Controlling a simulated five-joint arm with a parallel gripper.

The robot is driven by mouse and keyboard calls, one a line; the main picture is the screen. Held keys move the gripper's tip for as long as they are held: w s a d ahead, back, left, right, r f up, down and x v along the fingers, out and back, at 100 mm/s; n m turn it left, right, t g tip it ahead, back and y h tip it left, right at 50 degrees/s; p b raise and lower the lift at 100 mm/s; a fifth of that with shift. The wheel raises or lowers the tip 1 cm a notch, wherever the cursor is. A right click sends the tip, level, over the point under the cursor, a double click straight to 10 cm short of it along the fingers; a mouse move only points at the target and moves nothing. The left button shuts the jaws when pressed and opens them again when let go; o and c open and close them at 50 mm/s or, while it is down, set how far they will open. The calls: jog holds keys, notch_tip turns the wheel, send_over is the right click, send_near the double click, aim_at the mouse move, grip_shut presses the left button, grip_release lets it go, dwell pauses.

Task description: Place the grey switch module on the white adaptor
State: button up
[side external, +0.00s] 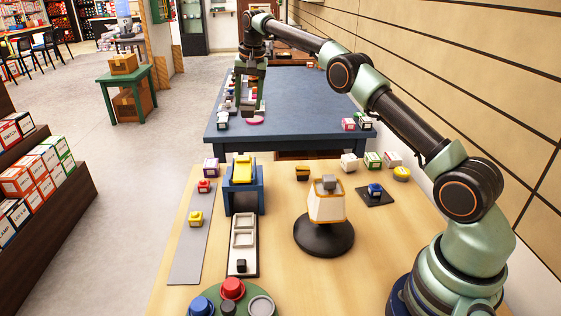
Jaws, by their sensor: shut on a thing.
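My gripper (248,92) hangs low over the far blue table, near its left edge, pointing down. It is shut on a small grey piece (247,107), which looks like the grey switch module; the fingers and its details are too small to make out. A white panel (243,238) with square frames lies on the near wooden table, with a black block (241,265) at its near end. It may be the white adaptor.
A blue stand with a yellow top (242,170) rises behind the panel. A grey strip (190,235) carries red and yellow blocks. Small parts crowd the blue table's left edge; a pink disc (255,120) lies near my gripper. The blue table's middle is clear.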

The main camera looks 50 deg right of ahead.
jog(key=s+d+r+m, duration=0.2)
jog(key=s+d, duration=0.6)
jog(key=d, duration=0.5)
jog(key=shift+r+m+h, duration=0.3)
jog(key=shift+r, duration=0.5)
jog(key=s+d+m, duration=0.1)
jog(key=s+d, duration=0.2)
jog(key=s, duration=0.1)
jog(key=s+d+r+m, duration=0.1)
jog(key=s+d, duration=0.2)
jog(key=s, duration=0.2)
jog(key=s+d+r, duration=0.1)
jog(key=s+d, duration=0.2)
jog(key=s, duration=0.1)
jog(key=shift+s+m+g+h, duration=0.3)
jog(key=shift+s+m, duration=0.05)
jog(key=shift+m, duration=0.05)
send_over(350, 156)
jog(key=f, duration=2)
jog(key=shift+s+a, duration=0.4)
jog(key=shift+f, duration=0.15)
jog(key=o, duration=1.3)
jog(key=shift+o, duration=0.2)
